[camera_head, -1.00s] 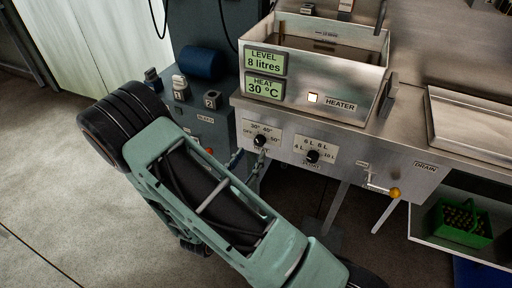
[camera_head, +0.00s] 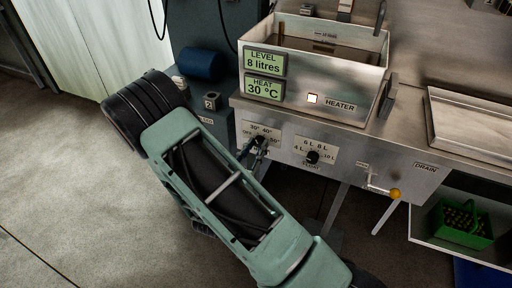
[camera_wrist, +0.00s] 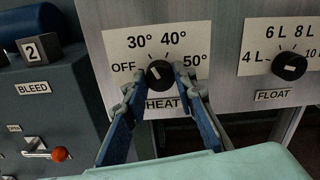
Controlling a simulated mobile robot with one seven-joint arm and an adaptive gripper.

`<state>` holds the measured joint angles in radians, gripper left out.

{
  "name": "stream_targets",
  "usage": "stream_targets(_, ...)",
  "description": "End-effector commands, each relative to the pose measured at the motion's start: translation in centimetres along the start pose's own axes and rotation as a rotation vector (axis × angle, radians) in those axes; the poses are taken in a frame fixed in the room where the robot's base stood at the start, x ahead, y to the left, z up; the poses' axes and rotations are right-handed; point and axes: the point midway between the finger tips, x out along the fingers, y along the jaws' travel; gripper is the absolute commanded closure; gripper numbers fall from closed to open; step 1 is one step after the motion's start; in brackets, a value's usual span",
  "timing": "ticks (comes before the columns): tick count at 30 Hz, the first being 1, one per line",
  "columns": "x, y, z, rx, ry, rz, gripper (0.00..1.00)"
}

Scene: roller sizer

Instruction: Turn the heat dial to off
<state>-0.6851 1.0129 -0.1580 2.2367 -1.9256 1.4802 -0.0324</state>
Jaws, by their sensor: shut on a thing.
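The black heat dial (camera_wrist: 160,74) sits on a pale scale plate marked OFF, 30°, 40° and 50°, with HEAT below. Its white mark seems to lean up and left, between OFF and 30°, but is too small to read exactly. My gripper (camera_wrist: 161,71) is shut on the dial, with one blue-grey finger on its left side and one on its right. In the head view, my gripper (camera_head: 256,143) reaches the front panel and mostly hides the dial. The heat display (camera_head: 264,88) reads 30 °C.
The float dial (camera_wrist: 289,66) is close on the right of the heat plate. A drain lever with a yellow knob (camera_head: 394,194) sticks out further right. On the left, a bleed unit (camera_wrist: 45,95) has a lever with an orange knob (camera_wrist: 61,154).

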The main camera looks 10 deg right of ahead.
Motion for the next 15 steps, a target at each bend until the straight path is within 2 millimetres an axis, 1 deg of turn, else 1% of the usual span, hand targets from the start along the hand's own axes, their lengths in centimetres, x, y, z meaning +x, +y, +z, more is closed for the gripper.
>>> stream_targets(1, -0.02, 0.01, 0.0, 0.0, 0.0, 0.0, 0.95)
stream_targets(2, -0.02, 0.01, 0.0, 0.0, 0.0, 0.0, 0.98)
stream_targets(3, -0.02, 0.01, 0.0, 0.0, 0.0, 0.0, 0.99)
stream_targets(10, -0.05, 0.03, 0.08, -0.028, 0.0, 0.001, 0.99)
stream_targets(15, -0.07, 0.0, 0.16, -0.106, 0.0, 0.002, 0.99)
